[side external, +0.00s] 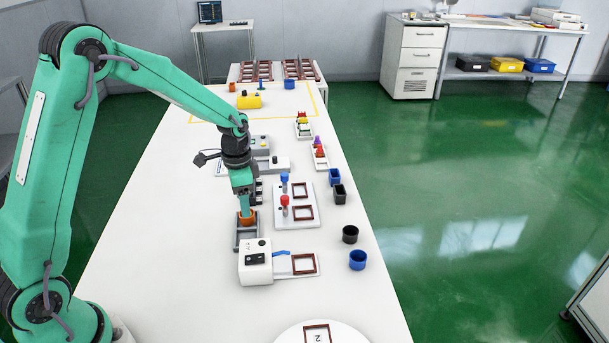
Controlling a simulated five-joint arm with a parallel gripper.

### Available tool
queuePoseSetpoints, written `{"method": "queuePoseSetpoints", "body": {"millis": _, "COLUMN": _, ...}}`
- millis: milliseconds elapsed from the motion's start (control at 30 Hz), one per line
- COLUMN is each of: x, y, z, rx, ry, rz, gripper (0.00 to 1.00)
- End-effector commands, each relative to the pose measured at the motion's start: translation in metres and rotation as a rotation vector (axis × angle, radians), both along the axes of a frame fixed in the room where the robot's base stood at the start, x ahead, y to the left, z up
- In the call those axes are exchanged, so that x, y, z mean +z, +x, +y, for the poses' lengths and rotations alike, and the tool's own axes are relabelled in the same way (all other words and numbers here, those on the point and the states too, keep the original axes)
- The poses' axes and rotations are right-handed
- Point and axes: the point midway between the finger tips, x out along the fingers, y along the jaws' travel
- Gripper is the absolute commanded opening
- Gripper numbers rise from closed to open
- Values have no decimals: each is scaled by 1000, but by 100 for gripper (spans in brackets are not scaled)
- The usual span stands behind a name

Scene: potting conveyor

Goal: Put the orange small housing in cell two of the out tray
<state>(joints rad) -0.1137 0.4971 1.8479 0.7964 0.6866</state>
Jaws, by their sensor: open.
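My gripper (245,208) points down over a small grey two-cell tray (236,243) at the middle of the white table. It is open. A small orange housing (247,220) sits at the far cell of this tray, right under and between my fingertips. The gripper hides part of it, and I cannot tell whether the fingers touch it. The near cell of the grey tray looks empty. I cannot read any cell numbers on it.
A white machine (256,262) with a brown frame stands just in front of the tray. A white fixture plate (311,215) with red and blue clamps stands to the right. Black and blue cups (358,260) line the right edge. The table's left front is clear.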

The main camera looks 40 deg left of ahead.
Motion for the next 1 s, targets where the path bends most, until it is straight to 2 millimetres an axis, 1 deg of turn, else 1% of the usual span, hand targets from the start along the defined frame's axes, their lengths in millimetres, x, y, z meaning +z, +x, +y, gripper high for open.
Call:
{"method": "queuePoseSetpoints", "body": {"millis": 33, "x": 10, "y": 1, "z": 0, "rx": 0, "ry": 0, "rz": -5, "gripper": 57}}
{"method": "queuePoseSetpoints", "body": {"millis": 300, "x": 54, "y": 0, "z": 0, "rx": 0, "ry": 1, "rz": -3, "gripper": 57}}
{"method": "queuePoseSetpoints", "body": {"millis": 400, "x": 66, "y": 0, "z": 0, "rx": 0, "ry": 1, "rz": -3, "gripper": 57}}
{"method": "queuePoseSetpoints", "body": {"millis": 500, "x": 75, "y": 0, "z": 0, "rx": 0, "ry": 0, "rz": -1, "gripper": 57}}
{"method": "queuePoseSetpoints", "body": {"millis": 700, "x": 83, "y": 0, "z": 0, "rx": 0, "ry": -1, "rz": -1, "gripper": 57}}
{"method": "queuePoseSetpoints", "body": {"millis": 1000, "x": 83, "y": 0, "z": 0, "rx": 0, "ry": 0, "rz": 0, "gripper": 57}}
